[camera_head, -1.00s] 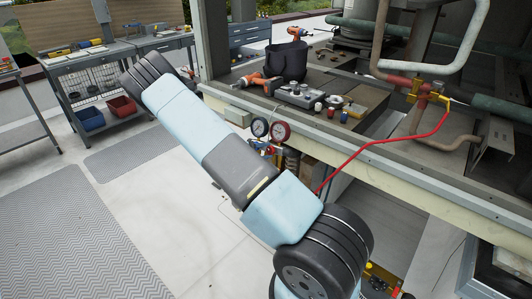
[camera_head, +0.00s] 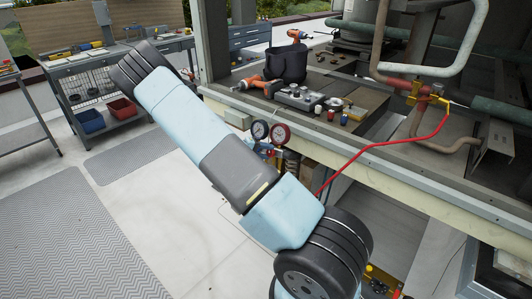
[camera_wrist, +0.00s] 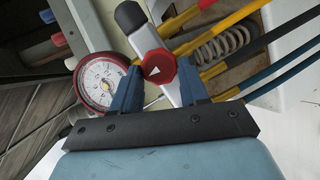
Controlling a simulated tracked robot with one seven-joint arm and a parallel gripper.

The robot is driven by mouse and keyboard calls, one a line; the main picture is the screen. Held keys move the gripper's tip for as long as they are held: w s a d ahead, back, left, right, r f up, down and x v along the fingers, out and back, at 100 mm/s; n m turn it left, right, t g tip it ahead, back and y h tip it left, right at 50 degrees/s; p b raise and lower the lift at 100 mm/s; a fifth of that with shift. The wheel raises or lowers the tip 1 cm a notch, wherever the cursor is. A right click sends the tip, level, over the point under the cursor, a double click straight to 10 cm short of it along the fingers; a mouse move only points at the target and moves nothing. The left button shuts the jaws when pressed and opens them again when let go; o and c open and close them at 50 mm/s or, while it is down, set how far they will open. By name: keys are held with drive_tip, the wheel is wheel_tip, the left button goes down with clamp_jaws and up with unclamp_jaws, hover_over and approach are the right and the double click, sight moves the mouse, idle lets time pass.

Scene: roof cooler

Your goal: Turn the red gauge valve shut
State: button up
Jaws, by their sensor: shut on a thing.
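The red valve knob (camera_wrist: 158,67) is a ribbed disc with a white arrow mark, on a pale manifold body. In the wrist view my gripper (camera_wrist: 158,75) has its blue fingers on either side of the knob, shut on it. A red-rimmed gauge (camera_wrist: 101,84) sits just left of the fingers. In the head view the red gauge (camera_head: 281,133) and a dark-rimmed gauge (camera_head: 260,130) hang at the cabinet's front edge. My arm covers much of the area below them, and the knob cannot be made out clearly there.
A red hose (camera_head: 385,142) runs from the gauges to brass fittings (camera_head: 428,91) on the pipe. A black bag (camera_head: 286,62), an orange drill (camera_head: 262,84) and small parts stand on the ledge. Yellow and dark hoses and a coiled spring (camera_wrist: 222,45) lie close right of the knob.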

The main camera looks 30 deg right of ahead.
drive_tip(key=shift+a+f+m, duration=0.15)
drive_tip(key=shift+a+m, duration=0.05)
drive_tip(key=shift+m, duration=0.1)
idle(0.4)
drive_tip(key=o, duration=0.8)
drive_tip(key=shift+o, duration=1.2)
drive_tip(key=shift+d, duration=0.1)
drive_tip(key=v, duration=1.4)
drive_tip(key=shift+s+d, duration=0.1)
drive_tip(key=shift+d, duration=0.05)
